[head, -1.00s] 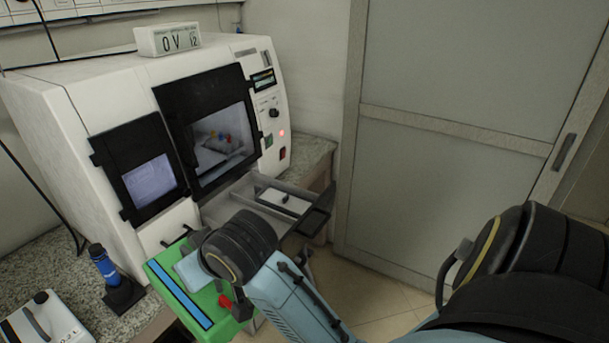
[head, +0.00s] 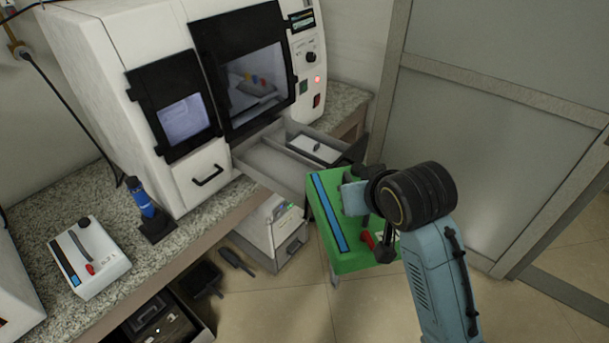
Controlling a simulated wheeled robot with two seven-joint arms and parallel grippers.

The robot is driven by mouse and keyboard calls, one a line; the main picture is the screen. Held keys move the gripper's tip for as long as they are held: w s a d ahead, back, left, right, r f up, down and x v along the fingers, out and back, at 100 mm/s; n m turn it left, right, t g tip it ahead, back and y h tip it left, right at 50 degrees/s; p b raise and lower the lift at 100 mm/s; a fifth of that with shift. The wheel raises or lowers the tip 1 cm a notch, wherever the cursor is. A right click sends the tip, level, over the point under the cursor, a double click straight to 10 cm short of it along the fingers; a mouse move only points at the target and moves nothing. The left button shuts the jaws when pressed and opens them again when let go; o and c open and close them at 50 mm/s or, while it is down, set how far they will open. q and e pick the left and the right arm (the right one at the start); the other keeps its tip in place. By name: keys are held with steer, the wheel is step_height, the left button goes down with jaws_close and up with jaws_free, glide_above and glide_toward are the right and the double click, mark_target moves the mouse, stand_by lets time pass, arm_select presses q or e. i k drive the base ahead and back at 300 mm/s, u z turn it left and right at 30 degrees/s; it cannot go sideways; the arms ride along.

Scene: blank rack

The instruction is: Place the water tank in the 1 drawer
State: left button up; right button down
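A green water tank (head: 350,253) with a blue strip hangs in the air in front of the machine, beside the open drawer's front. My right gripper (head: 358,197), on the arm coming in from the lower right, is at the tank's top and seems shut on it; my wrist hides part of the grip. The open drawer (head: 262,163) sticks out below the machine's dark window. It has a grey empty-looking left section and a white panel with a small black knob at the right. My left gripper is not in view.
The white machine (head: 100,70) stands on a speckled counter (head: 95,205). A closed small drawer (head: 200,178) is left of the open one. A white box (head: 90,262) and a blue-and-black item (head: 145,205) stand on the counter. Open floor lies below, with a sliding door at right.

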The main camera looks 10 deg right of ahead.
mark_target(287, 175)
steer(key=i, duration=1)
